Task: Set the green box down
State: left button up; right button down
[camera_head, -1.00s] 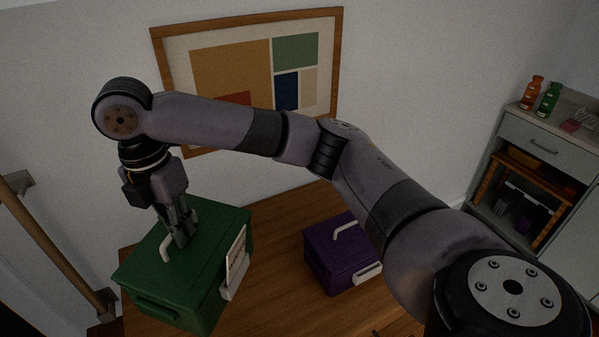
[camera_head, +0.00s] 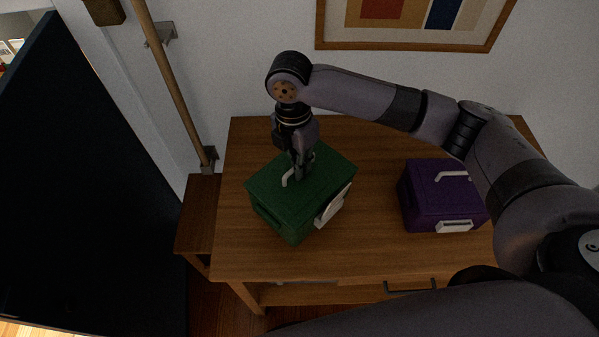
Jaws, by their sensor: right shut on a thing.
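The green box (camera_head: 290,203) is a lidded box with a pale handle on top and a white tag on its right side. It is over the left part of the wooden desk (camera_head: 352,252); I cannot tell whether its base touches the desktop. My right gripper (camera_head: 301,174) points down at the top of the box and is shut on its handle. Part of the handle is hidden behind the fingers. My left gripper is not in view.
A purple box (camera_head: 430,205) with a pale handle stands on the desk to the right, partly behind my arm. A lower wooden stand (camera_head: 199,220) and a wooden pole (camera_head: 170,75) are left of the desk. The desktop between the boxes is clear.

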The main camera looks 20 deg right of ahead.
jog(key=shift+f, duration=0.7)
notch_tip(320, 180, down, 3)
jog(key=shift+w+f+p, duration=0.1)
jog(key=shift+f+p, duration=0.1)
jog(key=shift+p, duration=0.2)
jog(key=shift+f, duration=0.15)
jog(key=c, duration=1.8)
grip_release()
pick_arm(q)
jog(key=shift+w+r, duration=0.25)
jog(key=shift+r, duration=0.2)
pick_arm(e)
jog(key=shift+o, duration=0.2)
